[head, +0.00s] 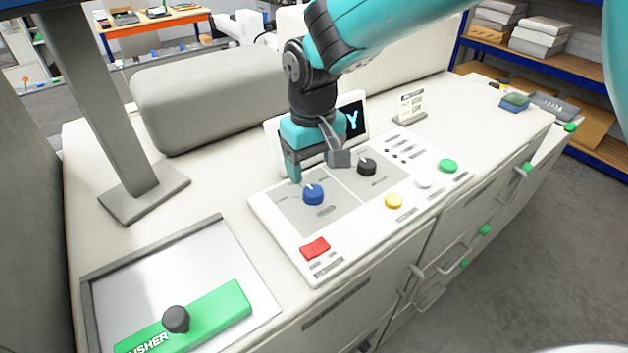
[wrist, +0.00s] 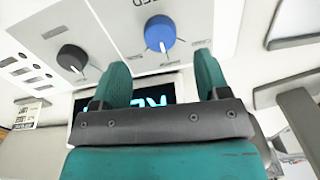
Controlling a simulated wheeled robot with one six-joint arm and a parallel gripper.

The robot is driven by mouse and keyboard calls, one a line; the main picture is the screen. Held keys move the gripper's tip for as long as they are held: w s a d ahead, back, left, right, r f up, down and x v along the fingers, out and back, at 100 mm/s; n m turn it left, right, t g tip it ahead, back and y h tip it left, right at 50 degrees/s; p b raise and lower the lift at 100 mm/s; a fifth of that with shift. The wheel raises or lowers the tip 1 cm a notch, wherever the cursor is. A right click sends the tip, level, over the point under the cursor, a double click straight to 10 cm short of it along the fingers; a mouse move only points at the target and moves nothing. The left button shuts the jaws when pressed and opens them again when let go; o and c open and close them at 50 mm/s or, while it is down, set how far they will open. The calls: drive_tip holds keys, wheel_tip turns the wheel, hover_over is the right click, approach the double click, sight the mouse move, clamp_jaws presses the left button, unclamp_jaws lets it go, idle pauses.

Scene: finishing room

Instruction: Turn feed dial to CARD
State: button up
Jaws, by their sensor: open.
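The blue dial (head: 313,194) sits on the left grey field of the white control panel (head: 290,252). In the wrist view the blue dial (wrist: 159,33) shows with a printed label ending in "ED" beside it. Its white pointer mark faces the upper left in the head view and down in the wrist view. The small position labels around it cannot be read. My gripper (head: 301,172) is open and empty, behind and above the blue dial. In the wrist view both teal fingers of my gripper (wrist: 160,64) are apart, short of the dial.
A black dial (head: 366,167) is right of the blue one. A red button (head: 315,248), yellow button (head: 394,201), white button (head: 423,181) and green button (head: 448,166) surround them. A screen (head: 352,119), partly hidden, stands behind my gripper. A grey post (head: 105,110) rises at left.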

sight(313, 189)
wheel_tip(313, 189, down, 6)
drive_tip(key=shift+r+p, duration=0.1)
drive_tip(key=shift+p, duration=0.5)
drive_tip(key=c, duration=0.9)
drive_tip(key=shift+n, duration=0.4)
drive_tip(key=n+b, duration=0.1)
drive_tip(key=n, duration=0.3)
drive_tip(key=shift+w+n, duration=0.1)
drive_tip(key=shift+n, duration=0.2)
drive_tip(key=shift+n+b, duration=0.6)
drive_tip(key=shift+n, duration=1.6)
drive_tip(key=shift+r, duration=0.1)
